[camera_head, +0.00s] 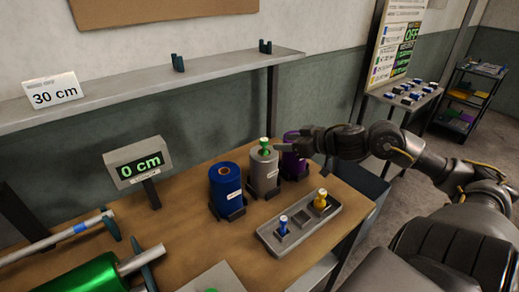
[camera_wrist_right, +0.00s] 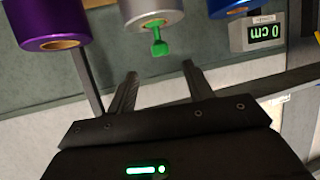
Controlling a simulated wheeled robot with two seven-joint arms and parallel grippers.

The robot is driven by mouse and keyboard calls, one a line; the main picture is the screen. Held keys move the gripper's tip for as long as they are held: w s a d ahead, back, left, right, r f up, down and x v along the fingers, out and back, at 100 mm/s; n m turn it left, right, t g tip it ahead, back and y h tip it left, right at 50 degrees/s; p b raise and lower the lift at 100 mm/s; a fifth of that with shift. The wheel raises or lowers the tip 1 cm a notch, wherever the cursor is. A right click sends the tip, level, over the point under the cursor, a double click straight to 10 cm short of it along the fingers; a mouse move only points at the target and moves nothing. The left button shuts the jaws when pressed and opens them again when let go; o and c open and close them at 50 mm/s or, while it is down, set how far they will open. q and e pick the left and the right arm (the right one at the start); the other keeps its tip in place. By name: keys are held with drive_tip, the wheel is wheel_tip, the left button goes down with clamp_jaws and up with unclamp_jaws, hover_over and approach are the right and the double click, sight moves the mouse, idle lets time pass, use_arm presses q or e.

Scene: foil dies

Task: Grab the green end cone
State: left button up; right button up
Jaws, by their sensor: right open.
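The green end cone (camera_head: 265,150) sits at the top of the grey roll (camera_head: 264,178), between a blue roll and a purple roll. In the right wrist view the green cone (camera_wrist_right: 158,44) sticks out from the end of the grey roll (camera_wrist_right: 152,14). My right gripper (camera_head: 281,149) comes in from the right beside the cone. In the right wrist view its two fingers (camera_wrist_right: 160,76) are apart, with nothing between them, and the cone is just beyond their tips. My left gripper is not in view.
A grey tray (camera_head: 270,234) in front holds a blue cone (camera_head: 283,222) and a yellow cone (camera_head: 320,200), with an empty middle slot. The blue roll (camera_head: 226,187) and purple roll (camera_head: 292,163) stand close on either side. A "0 cm" display (camera_head: 139,163) stands left.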

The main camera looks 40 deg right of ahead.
sight(264, 143)
drive_tip(key=x, duration=0.5)
drive_tip(key=shift+d+f, duration=0.1)
drive_tip(key=shift+d, duration=0.05)
drive_tip(key=shift+w, duration=0.25)
drive_tip(key=shift+f+p+x, duration=0.15)
drive_tip(key=shift+p+x, duration=0.3)
drive_tip(key=shift+x, duration=0.7)
drive_tip(key=shift+f+p+x, duration=0.15)
drive_tip(key=shift+p+x, duration=0.25)
drive_tip(key=shift+x, duration=0.8)
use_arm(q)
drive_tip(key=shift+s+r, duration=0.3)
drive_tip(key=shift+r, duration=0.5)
use_arm(e)
drive_tip(key=shift+s, duration=0.25)
drive_tip(key=c, duration=1.1)
